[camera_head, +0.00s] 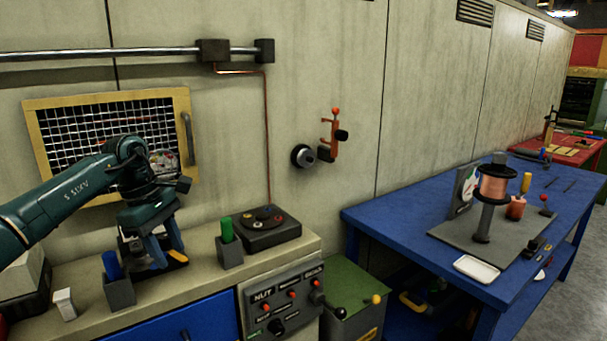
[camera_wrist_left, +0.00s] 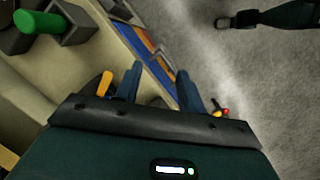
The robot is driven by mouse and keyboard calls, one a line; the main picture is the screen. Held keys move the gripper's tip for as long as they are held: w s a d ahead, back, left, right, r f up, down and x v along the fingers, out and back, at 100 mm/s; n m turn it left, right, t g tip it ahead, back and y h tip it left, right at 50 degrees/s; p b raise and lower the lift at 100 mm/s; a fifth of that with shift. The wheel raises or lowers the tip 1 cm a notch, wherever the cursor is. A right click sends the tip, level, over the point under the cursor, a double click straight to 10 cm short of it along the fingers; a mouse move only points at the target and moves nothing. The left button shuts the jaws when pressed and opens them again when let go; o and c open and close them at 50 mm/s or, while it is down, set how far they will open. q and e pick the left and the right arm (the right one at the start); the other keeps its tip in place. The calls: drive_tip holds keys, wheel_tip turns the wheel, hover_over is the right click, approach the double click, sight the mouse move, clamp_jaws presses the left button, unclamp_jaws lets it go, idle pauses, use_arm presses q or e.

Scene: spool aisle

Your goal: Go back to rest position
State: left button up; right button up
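My left gripper (camera_head: 160,250) hangs fingers-down over the beige bench in the head view, in front of the wire-mesh window. Its two blue fingers stand apart with nothing seen held between them. In the left wrist view the same gripper (camera_wrist_left: 159,85) shows its fingers spread, with a gap between them. A yellow and dark item (camera_head: 177,257) lies on the bench right behind the fingers. My right gripper does not show in the head view. A dark green part of my own body shows at the upper right of the left wrist view.
The beige bench (camera_head: 205,283) carries a holder with a blue peg (camera_head: 112,266), a holder with a green peg (camera_head: 227,229) and a dark control box (camera_head: 266,228). The mesh window (camera_head: 95,115) is behind. A blue table (camera_head: 385,222) with a copper spool (camera_head: 495,184) stands right.

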use_arm(q)
drive_tip(key=s+d+f+n+g+h, duration=0.1)
drive_tip(key=s+d+f+h, duration=0.15)
drive_tip(key=d+f, duration=0.4)
drive_tip(key=s+d+f+n+h, duration=0.1)
drive_tip(key=d+f+h, duration=0.25)
drive_tip(key=d, duration=0.55)
drive_tip(key=s+d+n+t+h, duration=0.3)
drive_tip(key=s+d+n+h, duration=0.4)
drive_tip(key=d+n+h, duration=0.5)
drive_tip(key=s+a+f+m+t+y, duration=0.4)
drive_tip(key=s+a+f+m+y, duration=0.4)
drive_tip(key=m, duration=0.8)
drive_tip(key=s+a+f+m+t+y, duration=0.4)
drive_tip(key=s+a+f+m+y, duration=0.3)
drive_tip(key=f+m, duration=0.5)
drive_tip(key=s+m+y, duration=0.2)
drive_tip(key=s+m, duration=0.1)
drive_tip(key=m, duration=0.1)
drive_tip(key=shift+s+a+f+t+p, duration=0.15)
drive_tip(key=shift+a+f+t+p, duration=0.1)
drive_tip(key=shift+a+t+p, duration=0.1)
